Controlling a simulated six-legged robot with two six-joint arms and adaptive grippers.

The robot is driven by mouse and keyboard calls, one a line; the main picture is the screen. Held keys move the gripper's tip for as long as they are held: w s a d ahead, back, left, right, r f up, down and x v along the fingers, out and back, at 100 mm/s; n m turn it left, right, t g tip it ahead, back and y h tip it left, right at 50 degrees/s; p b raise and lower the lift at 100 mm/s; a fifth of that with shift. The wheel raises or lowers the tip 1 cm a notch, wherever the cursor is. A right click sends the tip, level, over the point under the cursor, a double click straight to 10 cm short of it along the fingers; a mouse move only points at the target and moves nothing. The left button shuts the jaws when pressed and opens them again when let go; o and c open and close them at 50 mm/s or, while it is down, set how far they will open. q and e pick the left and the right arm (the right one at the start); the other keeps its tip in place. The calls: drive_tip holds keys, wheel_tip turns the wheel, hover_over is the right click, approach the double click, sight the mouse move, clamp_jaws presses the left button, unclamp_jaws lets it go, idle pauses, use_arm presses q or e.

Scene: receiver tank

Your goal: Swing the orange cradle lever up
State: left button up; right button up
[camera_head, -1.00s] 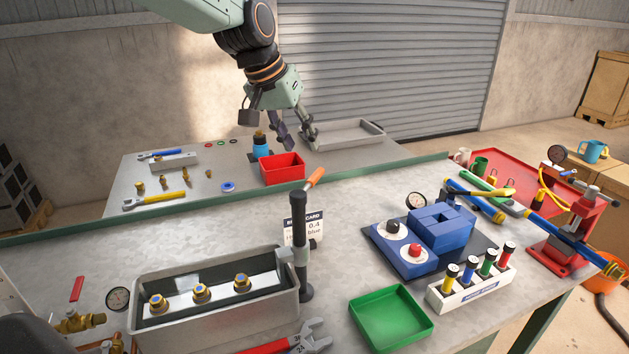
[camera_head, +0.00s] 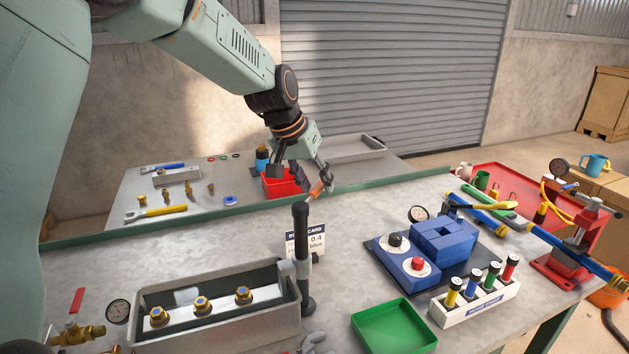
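The orange cradle lever (camera_head: 317,188) sticks up and to the right from the top of a dark post (camera_head: 302,245) beside the grey metal trough. My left gripper (camera_head: 313,184) has its fingers apart, pointing down, right at the orange lever end. One finger shows to the right of the lever and another to its left. I cannot tell whether they touch it. My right gripper does not show.
The grey trough (camera_head: 215,331) with several brass fittings stands left of the post. A card (camera_head: 305,241) stands behind it. A green tray (camera_head: 394,326) and blue blocks (camera_head: 443,237) lie to the right. A red bin (camera_head: 281,183) is behind my gripper.

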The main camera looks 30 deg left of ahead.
use_arm(q)
drive_tip(key=shift+w+f, duration=0.1)
drive_tip(key=shift+w, duration=0.05)
drive_tip(key=shift+c, duration=0.4)
drive_tip(key=shift+a, duration=0.2)
drive_tip(key=c, duration=0.3)
drive_tip(key=shift+d, duration=0.1)
clamp_jaws()
